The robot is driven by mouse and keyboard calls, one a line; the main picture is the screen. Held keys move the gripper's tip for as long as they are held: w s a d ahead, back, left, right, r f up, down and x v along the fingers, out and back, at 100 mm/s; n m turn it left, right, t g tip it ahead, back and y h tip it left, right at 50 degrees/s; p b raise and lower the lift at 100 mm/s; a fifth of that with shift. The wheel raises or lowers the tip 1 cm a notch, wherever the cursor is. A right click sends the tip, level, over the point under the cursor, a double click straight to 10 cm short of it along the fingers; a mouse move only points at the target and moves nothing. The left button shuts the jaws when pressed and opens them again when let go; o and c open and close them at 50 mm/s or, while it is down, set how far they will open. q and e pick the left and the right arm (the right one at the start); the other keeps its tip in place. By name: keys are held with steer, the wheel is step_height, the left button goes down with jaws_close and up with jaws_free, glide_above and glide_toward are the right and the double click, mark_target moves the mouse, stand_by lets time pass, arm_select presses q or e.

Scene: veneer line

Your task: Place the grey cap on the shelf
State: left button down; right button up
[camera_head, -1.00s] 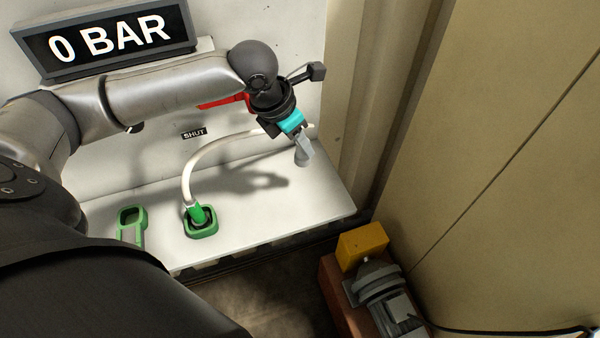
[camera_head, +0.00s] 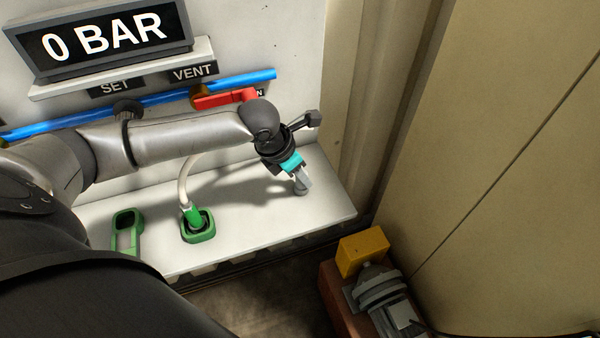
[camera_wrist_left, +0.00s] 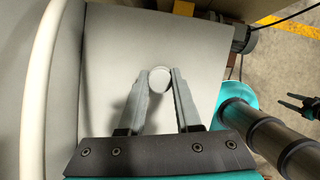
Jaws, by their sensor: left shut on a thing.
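The grey cap (camera_wrist_left: 158,80) shows as a pale round disc between my left fingertips in the left wrist view. My left gripper (camera_head: 301,181) is shut on it. In the head view the cap (camera_head: 301,190) is at the lower end of the fingers, mostly hidden by them. It is low over the right part of the white shelf (camera_head: 262,232); I cannot tell whether it touches. The shelf (camera_wrist_left: 108,50) also shows behind the fingers in the wrist view. A dark, small shape that looks like my right gripper (camera_wrist_left: 300,108) is at the wrist view's right edge; its jaws are unclear.
A green socket (camera_head: 198,233) with a white hose (camera_head: 185,180) stands on the shelf, left of my gripper. A green holder (camera_head: 127,232) is farther left. A red lever (camera_head: 226,98) and blue pipe (camera_head: 150,102) are on the panel above. The shelf's front right is clear.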

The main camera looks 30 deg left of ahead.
arm_select(q)
steer(key=c, duration=0.6)
jaws_free()
steer(key=shift+f, duration=0.1)
steer(key=p+v, duration=0.2)
steer(key=v, duration=1)
